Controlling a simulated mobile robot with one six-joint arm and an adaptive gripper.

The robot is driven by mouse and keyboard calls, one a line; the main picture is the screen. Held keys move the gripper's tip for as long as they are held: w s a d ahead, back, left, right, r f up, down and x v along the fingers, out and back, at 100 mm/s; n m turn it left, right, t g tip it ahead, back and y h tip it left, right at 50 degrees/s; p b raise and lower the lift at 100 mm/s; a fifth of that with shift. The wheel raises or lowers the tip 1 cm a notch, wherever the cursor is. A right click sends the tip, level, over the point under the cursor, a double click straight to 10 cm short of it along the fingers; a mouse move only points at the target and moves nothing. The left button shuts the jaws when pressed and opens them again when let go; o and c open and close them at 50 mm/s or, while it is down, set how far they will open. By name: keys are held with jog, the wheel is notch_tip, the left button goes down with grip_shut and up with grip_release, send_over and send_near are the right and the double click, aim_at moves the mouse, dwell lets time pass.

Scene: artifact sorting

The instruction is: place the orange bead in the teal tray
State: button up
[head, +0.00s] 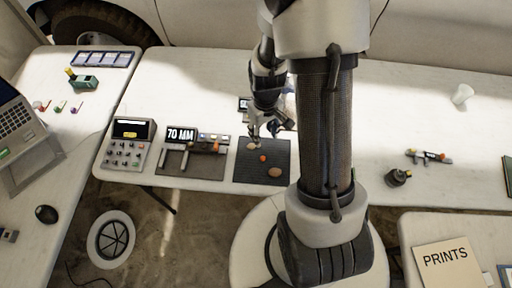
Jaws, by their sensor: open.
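The orange bead (263,158) is a small round spot on a dark mat (242,177) near the front edge of the middle table. Two brownish lumps, one at the upper left (253,147) and one at the lower right (275,172), lie beside it. My gripper (261,136) is open and points down over the back part of the mat, just behind the bead in the picture. Its fingers are small and partly hidden by the wrist, and its height above the mat is hard to tell. I cannot make out a teal tray; my arm covers part of the table.
At right are a small dark jar (398,177), a tool (429,156) and a white cup (462,94). Open tabletop lies between them.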

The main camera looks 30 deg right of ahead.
jog(key=b, duration=0.4)
send_over(263, 158)
notch_tip(263, 158, down, 12)
jog(key=shift+a+r, duration=0.1)
notch_tip(263, 158, down, 5)
jog(key=shift+w+b, duration=0.1)
jog(key=shift+b, duration=1)
jog(key=shift+c, duration=0.3)
jog(key=c, duration=0.8)
jog(key=shift+c, duration=0.2)
